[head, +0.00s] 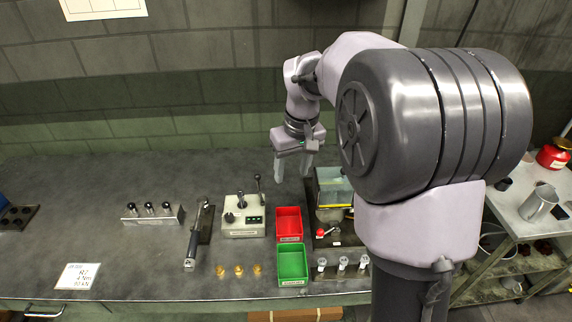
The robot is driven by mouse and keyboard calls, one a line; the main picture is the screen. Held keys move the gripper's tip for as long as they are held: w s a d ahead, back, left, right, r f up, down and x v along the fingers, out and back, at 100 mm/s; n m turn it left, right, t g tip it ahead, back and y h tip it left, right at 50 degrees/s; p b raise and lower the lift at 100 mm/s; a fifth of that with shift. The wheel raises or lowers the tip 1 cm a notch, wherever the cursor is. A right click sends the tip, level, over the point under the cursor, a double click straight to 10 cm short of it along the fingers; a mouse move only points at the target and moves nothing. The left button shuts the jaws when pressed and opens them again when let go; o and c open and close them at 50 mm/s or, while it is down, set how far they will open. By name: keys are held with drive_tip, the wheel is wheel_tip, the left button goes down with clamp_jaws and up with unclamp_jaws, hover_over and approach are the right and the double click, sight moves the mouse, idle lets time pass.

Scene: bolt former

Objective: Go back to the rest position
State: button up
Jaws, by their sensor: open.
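My gripper (292,168) points down at the end of my arm, right of the picture's middle. It is open and empty, with a gap between its two pale fingers. It hangs over the back of the grey workbench (90,180), above and behind the red bin (289,222). A machine with a clear guard (333,183) stands just to the right of it, partly hidden by my arm.
A green bin (292,262), a grey control box (244,218), a long-handled tool (195,240), brass pieces (238,270) and a rack (153,216) stand on the bench. A side cart (520,205) holds a metal jug (538,203). The bench's left back is clear.

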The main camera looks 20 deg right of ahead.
drive_tip(key=s+a+m+t+b, duration=0.2)
drive_tip(key=s+a, duration=0.3)
drive_tip(key=s, duration=0.7)
drive_tip(key=s+a+f+m+t+y+b, duration=0.1)
drive_tip(key=s+a+b, duration=0.4)
drive_tip(key=s, duration=0.8)
drive_tip(key=shift+a+f+m+t, duration=0.2)
drive_tip(key=shift+a+m+t, duration=0.3)
drive_tip(key=shift+m, duration=0.7)
drive_tip(key=shift+d, duration=0.2)
